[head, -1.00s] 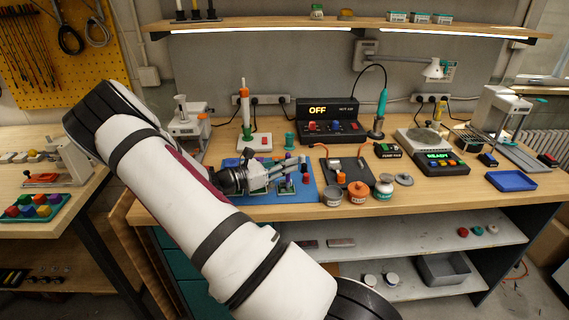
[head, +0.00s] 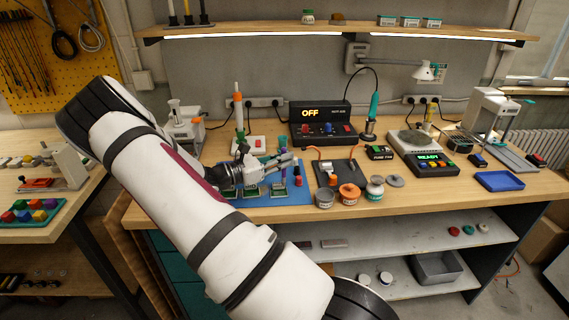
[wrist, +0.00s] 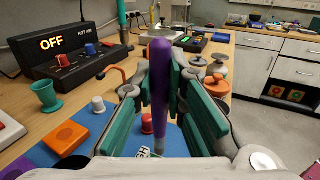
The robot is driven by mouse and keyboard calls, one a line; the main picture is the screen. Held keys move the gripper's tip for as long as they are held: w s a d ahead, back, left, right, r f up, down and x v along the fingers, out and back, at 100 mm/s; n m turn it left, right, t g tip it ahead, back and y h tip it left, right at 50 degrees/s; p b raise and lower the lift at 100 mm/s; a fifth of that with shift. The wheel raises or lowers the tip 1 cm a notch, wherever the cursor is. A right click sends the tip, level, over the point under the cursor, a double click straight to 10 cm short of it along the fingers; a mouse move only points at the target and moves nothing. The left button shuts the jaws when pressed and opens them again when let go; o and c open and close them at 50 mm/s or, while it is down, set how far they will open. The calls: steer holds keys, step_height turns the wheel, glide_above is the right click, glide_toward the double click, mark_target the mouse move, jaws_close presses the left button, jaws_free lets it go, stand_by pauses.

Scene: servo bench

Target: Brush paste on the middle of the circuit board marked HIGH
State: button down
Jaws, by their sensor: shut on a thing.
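My gripper (head: 290,160) is over the blue mat (head: 297,196) on the bench. In the wrist view its teal-padded fingers (wrist: 161,85) are shut on a purple upright handle with a grey lower part, a brush (wrist: 160,70) by its look. Several small circuit boards (head: 252,190) lie on the mat below my gripper, partly hidden by it. A white label reading about "HIGH" (wrist: 144,152) shows at the bottom of the wrist view; the board it marks is mostly hidden. The brush tip cannot be made out against the boards.
Right of the mat stand a grey jar (head: 323,198), an orange jar (head: 349,193) and a white jar (head: 375,188), with a loose grey lid (head: 394,181) beside them. A hot air station (head: 320,125) reading OFF stands behind. An orange block (wrist: 66,137) sits on the mat.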

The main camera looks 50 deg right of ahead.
mark_target(283, 148)
steer(key=shift+r+p, duration=0.7)
steer(key=shift+r, duration=1.4)
steer(key=shift+w+f, duration=0.1)
steer(key=b, duration=0.2)
steer(key=w+y+b, duration=0.1)
steer(key=b, duration=0.1)
steer(key=w+f+n+b, duration=0.1)
steer(key=shift+w+a+f+t+b, duration=0.1)
steer(key=shift+w+a+t+b, duration=0.05)
steer(key=shift+a+t+b, duration=0.2)
steer(key=shift+d+f, duration=0.1)
steer(key=shift+f+b, duration=1.45)
steer(key=shift+f, duration=0.8)
steer(key=shift+f, duration=0.55)
